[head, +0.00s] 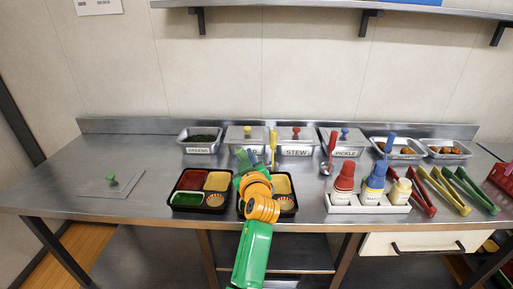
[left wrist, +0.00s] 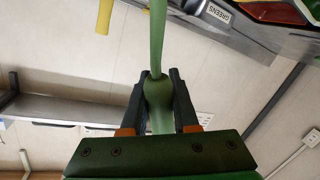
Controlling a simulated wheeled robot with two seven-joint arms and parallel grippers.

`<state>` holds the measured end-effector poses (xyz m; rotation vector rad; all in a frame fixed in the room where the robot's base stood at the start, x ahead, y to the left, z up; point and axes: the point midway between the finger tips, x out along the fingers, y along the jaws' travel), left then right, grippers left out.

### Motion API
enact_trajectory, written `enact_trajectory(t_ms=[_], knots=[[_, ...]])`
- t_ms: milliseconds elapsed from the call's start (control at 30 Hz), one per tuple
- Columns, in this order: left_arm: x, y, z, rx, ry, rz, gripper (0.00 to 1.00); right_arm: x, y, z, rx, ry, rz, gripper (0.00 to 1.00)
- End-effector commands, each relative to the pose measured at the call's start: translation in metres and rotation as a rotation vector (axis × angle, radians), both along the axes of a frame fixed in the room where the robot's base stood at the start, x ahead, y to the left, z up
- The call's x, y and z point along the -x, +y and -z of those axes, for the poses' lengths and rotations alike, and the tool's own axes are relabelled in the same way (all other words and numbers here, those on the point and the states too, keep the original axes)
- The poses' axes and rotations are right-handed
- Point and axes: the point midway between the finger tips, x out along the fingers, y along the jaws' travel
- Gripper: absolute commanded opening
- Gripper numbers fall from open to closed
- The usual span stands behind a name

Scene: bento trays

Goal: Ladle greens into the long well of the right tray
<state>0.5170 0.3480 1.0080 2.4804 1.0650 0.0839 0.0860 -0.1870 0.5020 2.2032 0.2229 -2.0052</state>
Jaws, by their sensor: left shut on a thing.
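My left gripper (head: 246,163) is over the back of the right tray (head: 294,194). In the left wrist view its jaws (left wrist: 158,85) are shut on the green ladle's handle (left wrist: 157,40). The ladle's bowl cannot be made out. My arm covers the left part of the right tray, including its long well; a yellow well and a striped round cup show on its right. The open greens pan (head: 182,147) stands behind and left, full of dark greens (head: 203,139); its label also shows in the left wrist view (left wrist: 218,13). My right gripper is not in view.
The left tray (head: 174,187) has red, yellow and green wells. Lidded pans (head: 298,150), a yellow ladle (head: 273,143) and a red ladle (head: 331,148) stand behind. A bottle caddy (head: 368,209) and tongs (head: 442,190) are right.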

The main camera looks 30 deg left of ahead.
Motion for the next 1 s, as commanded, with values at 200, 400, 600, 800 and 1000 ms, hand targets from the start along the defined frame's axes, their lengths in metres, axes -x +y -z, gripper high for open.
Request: enact_trajectory(t_ms=[200, 400, 600, 800, 1000], knots=[[0.012, 0.019, 0.015, 0.183, -0.113, -0.001, 0.0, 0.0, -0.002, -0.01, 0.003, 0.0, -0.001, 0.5], [0.021, 0.034, 0.036, 0.358, -0.22, -0.001, 0.0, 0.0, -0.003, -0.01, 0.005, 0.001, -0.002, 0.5], [0.029, 0.046, 0.055, 0.522, -0.321, -0.002, 0.0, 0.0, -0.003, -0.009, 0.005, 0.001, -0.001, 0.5], [0.034, 0.055, 0.07, 0.673, -0.415, -0.002, 0.0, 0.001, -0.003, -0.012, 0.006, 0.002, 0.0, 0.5], [0.036, 0.058, 0.076, 0.729, -0.449, 0.0, 0.0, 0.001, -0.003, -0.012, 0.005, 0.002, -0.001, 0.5]])
